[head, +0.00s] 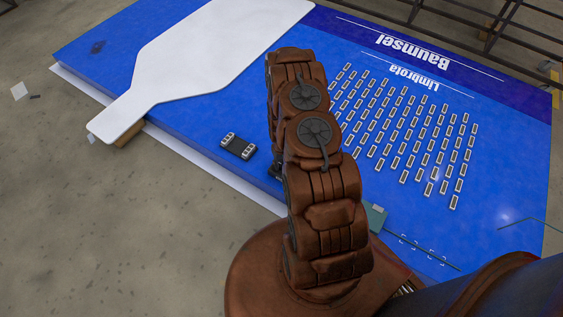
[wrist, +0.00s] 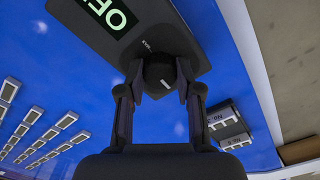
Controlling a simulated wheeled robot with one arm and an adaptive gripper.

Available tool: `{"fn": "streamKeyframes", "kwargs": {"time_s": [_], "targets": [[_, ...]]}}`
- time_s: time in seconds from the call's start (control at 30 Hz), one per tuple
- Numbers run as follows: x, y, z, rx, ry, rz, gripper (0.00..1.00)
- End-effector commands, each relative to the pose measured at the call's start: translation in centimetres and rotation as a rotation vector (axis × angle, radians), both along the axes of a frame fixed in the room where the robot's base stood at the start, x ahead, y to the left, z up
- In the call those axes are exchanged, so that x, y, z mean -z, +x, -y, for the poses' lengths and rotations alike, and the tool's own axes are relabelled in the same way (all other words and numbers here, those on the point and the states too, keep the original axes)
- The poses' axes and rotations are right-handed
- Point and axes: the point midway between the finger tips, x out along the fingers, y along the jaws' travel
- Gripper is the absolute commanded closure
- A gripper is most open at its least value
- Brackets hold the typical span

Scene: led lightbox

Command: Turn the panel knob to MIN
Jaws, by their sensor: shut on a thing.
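The panel knob (wrist: 158,76) is a small dark knob on a dark panel (wrist: 190,22) in the wrist view. My gripper (wrist: 158,90) has one finger on each side of the knob and is shut on it. A small light label sits on the panel just beyond the knob, too small to read surely. A display (wrist: 108,14) on the panel shows green letters starting "OF", cut off by the frame edge. The knob's pointer direction cannot be told. In the head view my arm hides the knob, the panel and my gripper.
The blue lightbox board (head: 205,112) carries rows of small LED modules (head: 403,177). A white bottle-shaped sheet (head: 210,50) covers the far left. Dark metal racks (head: 500,25) stand behind.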

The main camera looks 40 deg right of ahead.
Motion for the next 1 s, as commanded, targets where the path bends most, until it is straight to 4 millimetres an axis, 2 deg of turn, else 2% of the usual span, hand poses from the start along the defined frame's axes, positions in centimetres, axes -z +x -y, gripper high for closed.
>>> {"fn": "streamKeyframes", "kwargs": {"time_s": [0.4,0.93,0.97,1.0], "targets": [[0.07,-0.14,-0.05,-0.182,0.002,-0.003,1.00],[0.04,-0.15,-0.06,-0.206,0.002,-0.004,1.00],[0.04,-0.15,-0.06,-0.206,0.002,-0.004,0.65],[0.04,-0.14,-0.05,-0.206,0.002,-0.004,0.61]]}}
